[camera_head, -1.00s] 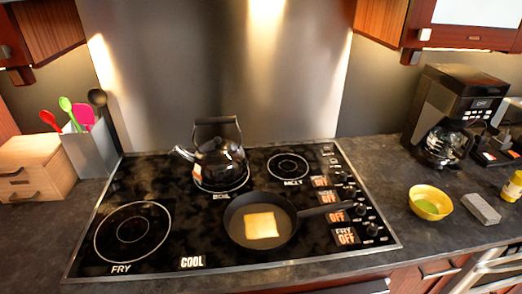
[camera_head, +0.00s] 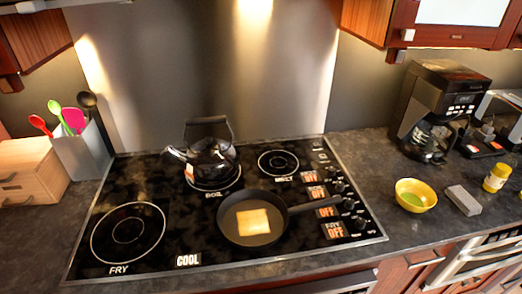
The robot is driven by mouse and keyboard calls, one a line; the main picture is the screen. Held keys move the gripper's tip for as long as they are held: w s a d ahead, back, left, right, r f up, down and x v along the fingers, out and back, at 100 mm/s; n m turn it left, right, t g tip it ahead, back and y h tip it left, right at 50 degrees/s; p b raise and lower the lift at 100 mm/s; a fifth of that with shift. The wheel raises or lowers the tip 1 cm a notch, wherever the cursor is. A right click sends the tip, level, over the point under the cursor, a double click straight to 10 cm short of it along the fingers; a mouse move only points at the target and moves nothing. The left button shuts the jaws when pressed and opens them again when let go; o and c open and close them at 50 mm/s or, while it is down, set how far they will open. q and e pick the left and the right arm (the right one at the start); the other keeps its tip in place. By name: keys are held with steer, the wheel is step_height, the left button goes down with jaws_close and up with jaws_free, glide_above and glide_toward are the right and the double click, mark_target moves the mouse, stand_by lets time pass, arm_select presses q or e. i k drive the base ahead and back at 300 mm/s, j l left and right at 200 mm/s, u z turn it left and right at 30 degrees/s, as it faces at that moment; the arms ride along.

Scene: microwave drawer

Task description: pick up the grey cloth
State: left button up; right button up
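A small grey block-like item (camera_head: 463,200), which may be the folded grey cloth, lies on the dark counter at the right. It is right of a yellow bowl (camera_head: 415,195) and apart from it. A yellow jar (camera_head: 496,177) stands farther right. Neither of my grippers shows in the head view.
A stove top (camera_head: 130,185) fills the middle, with a black kettle (camera_head: 212,158) and a pan (camera_head: 285,232) holding a yellowish square slice (camera_head: 253,222). A coffee maker (camera_head: 437,105) stands behind the bowl. Drawer fronts (camera_head: 405,272) lie below the counter's front edge.

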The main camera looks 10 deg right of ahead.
mark_target(470, 207)
steer(key=k+l+z, duration=0.15)
steer(key=z, duration=0.35)
steer(key=l+z, duration=0.3)
steer(key=z, duration=0.15)
steer(key=k+l+z, duration=0.1)
steer(key=l+z, duration=0.2)
steer(key=z, duration=0.2)
steer(key=i+l+u, duration=0.1)
steer(key=i+l, duration=0.15)
steer(key=l, duration=0.15)
steer(key=i+l, duration=0.25)
steer(key=l, duration=0.2)
steer(key=i+l+u, duration=0.15)
steer(key=l, duration=0.25)
steer(key=i, duration=0.1)
